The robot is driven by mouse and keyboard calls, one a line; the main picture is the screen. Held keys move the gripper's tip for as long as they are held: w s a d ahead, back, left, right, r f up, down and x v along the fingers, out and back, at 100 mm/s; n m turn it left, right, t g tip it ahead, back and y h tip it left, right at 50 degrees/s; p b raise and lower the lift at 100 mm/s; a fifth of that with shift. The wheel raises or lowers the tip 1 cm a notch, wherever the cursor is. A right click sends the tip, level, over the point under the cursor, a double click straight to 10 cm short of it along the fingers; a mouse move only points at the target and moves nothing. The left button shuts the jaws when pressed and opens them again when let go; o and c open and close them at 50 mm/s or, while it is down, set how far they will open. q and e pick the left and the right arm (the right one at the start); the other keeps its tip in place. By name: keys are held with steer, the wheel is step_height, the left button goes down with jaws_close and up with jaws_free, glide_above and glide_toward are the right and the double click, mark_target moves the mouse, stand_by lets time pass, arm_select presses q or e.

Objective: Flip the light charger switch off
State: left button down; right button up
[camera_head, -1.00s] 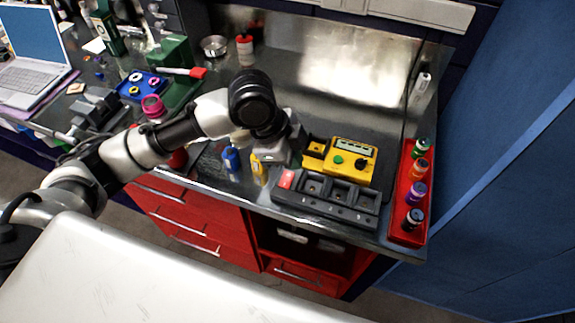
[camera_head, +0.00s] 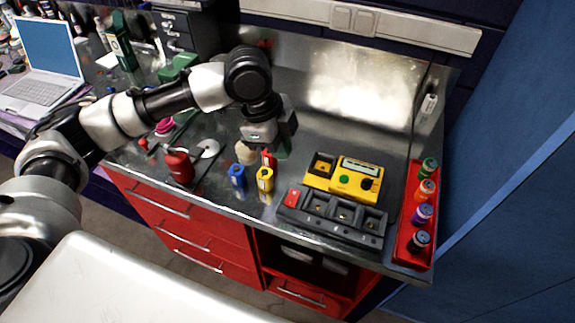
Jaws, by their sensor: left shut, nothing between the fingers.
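The light charger (camera_head: 335,219) is a long dark grey block with several bays, lying near the front edge of the bench. Its red switch (camera_head: 292,198) sits at the charger's left end. Whether the switch is on or off is too small to tell. My left gripper (camera_head: 281,150) is above the bench, behind and a little left of the red switch, apart from it. It is shut and empty, with its fingers partly hidden by its own wrist. My right gripper is not in view.
A yellow tester (camera_head: 356,180) stands just behind the charger. A red tray (camera_head: 408,245) with several small bottles is at the right. Blue (camera_head: 237,176) and yellow (camera_head: 265,179) bottles stand left of the switch. A red can (camera_head: 179,166) stands further left.

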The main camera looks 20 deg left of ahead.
mark_target(296, 195)
arm_select(q)
steer(key=x, duration=0.4)
steer(key=p+x, duration=0.1)
steer(key=x, duration=0.3)
steer(key=p+x, duration=0.1)
steer(key=x, duration=0.3)
steer(key=shift+w+a, duration=0.1)
steer(key=shift+a, duration=0.3)
steer(key=shift+w+f, duration=0.1)
steer(key=shift+f, duration=0.5)
steer(key=shift+f+p, duration=0.2)
steer(key=shift+p, duration=0.3)
steer(key=shift+s+r+p, duration=0.2)
steer(key=shift+s+p, duration=0.1)
steer(key=shift+p, duration=0.15)
steer(key=shift+s+p, duration=0.3)
steer(key=shift+s, duration=0.15)
